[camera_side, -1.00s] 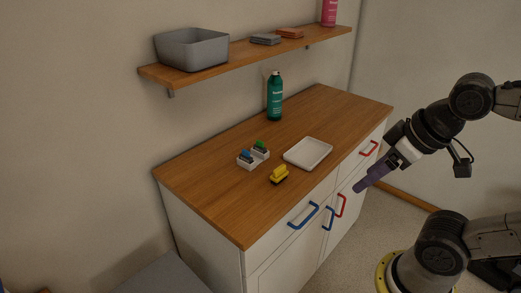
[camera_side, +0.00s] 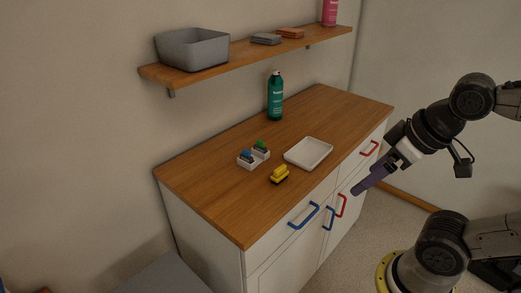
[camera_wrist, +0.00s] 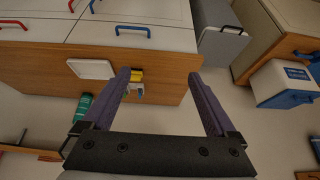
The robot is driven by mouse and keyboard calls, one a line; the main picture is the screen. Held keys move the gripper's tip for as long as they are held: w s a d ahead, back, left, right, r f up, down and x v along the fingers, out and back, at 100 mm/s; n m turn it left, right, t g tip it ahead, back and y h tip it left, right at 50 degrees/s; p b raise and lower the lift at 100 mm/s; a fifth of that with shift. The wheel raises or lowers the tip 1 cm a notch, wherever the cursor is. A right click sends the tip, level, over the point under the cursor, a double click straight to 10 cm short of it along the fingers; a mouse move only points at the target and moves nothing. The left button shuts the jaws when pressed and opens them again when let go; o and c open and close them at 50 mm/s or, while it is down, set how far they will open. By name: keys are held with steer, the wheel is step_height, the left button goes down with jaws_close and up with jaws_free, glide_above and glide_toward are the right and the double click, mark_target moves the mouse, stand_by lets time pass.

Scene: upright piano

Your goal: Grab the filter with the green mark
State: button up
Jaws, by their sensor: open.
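A small item with a green top (camera_side: 260,145) sits in the rear-right part of a small white holder (camera_side: 254,165) on the wooden cabinet top. An item with a blue top (camera_side: 246,156) sits beside it in the same holder. A yellow item (camera_side: 279,174) stands apart, in front of the holder. My gripper (camera_side: 370,181), with purple fingers, is in the air right of the cabinet's front, well away from these items.
A white tray (camera_side: 308,153) lies right of the holder. A green bottle (camera_side: 275,97) stands behind. A wall shelf (camera_side: 240,54) above carries a grey bin (camera_side: 192,49). Blue (camera_side: 303,216) and red handles (camera_side: 369,149) project from the cabinet front. The right rear of the top is clear.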

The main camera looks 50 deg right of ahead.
steer(key=w+d+r+m+g, duration=0.1)
steer(key=w+r+m, duration=0.15)
steer(key=w, duration=0.35)
steer(key=w+d+r+m, duration=0.1)
steer(key=w+r+m, duration=0.1)
steer(key=w+r, duration=0.25)
steer(key=m+g, duration=0.5)
steer(key=m, duration=0.8)
glide_above(260, 141)
step_height(260, 141, down, 13)
step_height(260, 141, down, 12)
steer(key=shift+r, duration=0.25)
steer(key=c, duration=1.4)
steer(key=shift+d+r, duration=0.1)
steer(key=shift+c, duration=0.2)
